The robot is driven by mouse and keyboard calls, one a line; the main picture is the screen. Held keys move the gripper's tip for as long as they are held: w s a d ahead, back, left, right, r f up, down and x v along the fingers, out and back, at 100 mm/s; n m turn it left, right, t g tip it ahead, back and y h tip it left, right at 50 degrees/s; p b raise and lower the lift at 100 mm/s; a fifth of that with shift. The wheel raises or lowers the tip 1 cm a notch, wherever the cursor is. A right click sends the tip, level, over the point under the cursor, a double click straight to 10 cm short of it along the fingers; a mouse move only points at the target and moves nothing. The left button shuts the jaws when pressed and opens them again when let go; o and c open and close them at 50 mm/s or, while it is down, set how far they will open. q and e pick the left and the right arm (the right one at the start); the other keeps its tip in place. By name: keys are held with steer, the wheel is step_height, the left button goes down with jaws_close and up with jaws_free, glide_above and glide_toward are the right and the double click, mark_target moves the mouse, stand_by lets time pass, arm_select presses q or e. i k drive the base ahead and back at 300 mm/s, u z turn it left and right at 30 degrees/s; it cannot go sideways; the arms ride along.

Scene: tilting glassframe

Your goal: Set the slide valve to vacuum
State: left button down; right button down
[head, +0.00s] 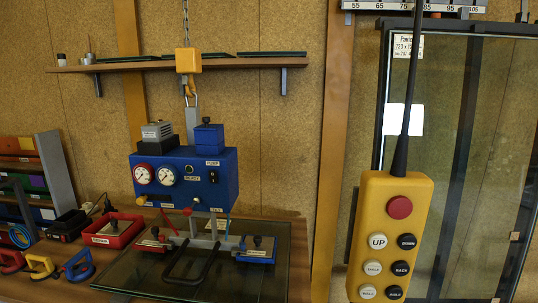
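A blue vacuum lifter (222,185) hangs on a chain and hook (188,60) left of the middle. Its front has two round gauges (143,174), a small round lamp or button, and a black switch (213,176). Small red parts (187,211) and a small label show under its body; I cannot tell for sure which part is the slide valve, nor its setting. Below are a black handle (190,270) and side pads with black knobs (257,248), over a glass pane (130,278) on the bench. Neither gripper is in view.
A yellow pendant (392,228) with a red button and UP/DOWN keys hangs at the right, in front of a framed glass pane (480,130). A red tray (113,231) and coloured clamps (78,264) lie at left. A wooden shelf (230,62) is above.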

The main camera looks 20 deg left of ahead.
mark_target(141, 200)
steer(key=u, duration=1.2)
